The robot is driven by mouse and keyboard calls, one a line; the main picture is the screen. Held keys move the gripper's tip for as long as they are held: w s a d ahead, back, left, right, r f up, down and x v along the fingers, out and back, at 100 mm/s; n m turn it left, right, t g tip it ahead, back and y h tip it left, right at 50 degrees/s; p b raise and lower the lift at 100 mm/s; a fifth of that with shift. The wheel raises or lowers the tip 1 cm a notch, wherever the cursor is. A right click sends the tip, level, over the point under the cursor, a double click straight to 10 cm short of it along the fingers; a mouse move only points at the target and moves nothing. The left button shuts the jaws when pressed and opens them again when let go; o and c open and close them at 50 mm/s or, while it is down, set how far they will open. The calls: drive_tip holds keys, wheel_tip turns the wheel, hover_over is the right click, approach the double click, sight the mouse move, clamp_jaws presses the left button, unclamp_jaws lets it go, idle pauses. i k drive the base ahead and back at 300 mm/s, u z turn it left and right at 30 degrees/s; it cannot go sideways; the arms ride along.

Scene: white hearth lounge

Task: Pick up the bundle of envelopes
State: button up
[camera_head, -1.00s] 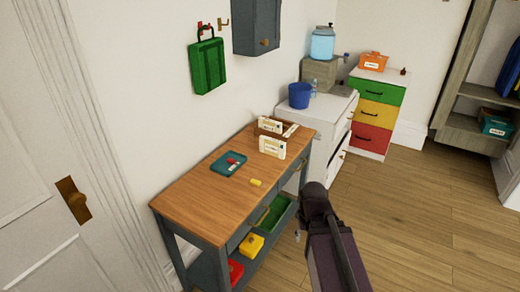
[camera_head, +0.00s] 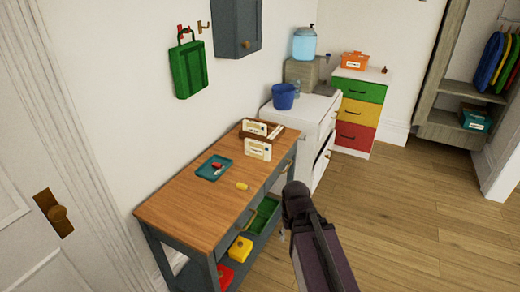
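Two cream, envelope-like items with printed marks stand at the far end of the wooden-topped table (camera_head: 190,205). The front bundle of envelopes (camera_head: 257,150) stands on its edge on the tabletop. The other one (camera_head: 254,128) sits behind it in a brown wooden holder (camera_head: 273,134). I cannot tell how many envelopes each holds. My dark arm shows at the lower middle, right of the table. The fingers of my gripper are not clearly seen; a small grey piece beside the arm may belong to it. Nothing of mine touches the envelopes.
A teal tray (camera_head: 214,168) with a red item and a yellow block (camera_head: 241,186) lie on the tabletop. A white cabinet with a blue bucket (camera_head: 284,96) stands beyond. The floor at right (camera_head: 405,215) is clear.

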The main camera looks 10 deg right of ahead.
sight(261, 151)
drive_tip(key=i, duration=0.95)
drive_tip(key=u, duration=0.05)
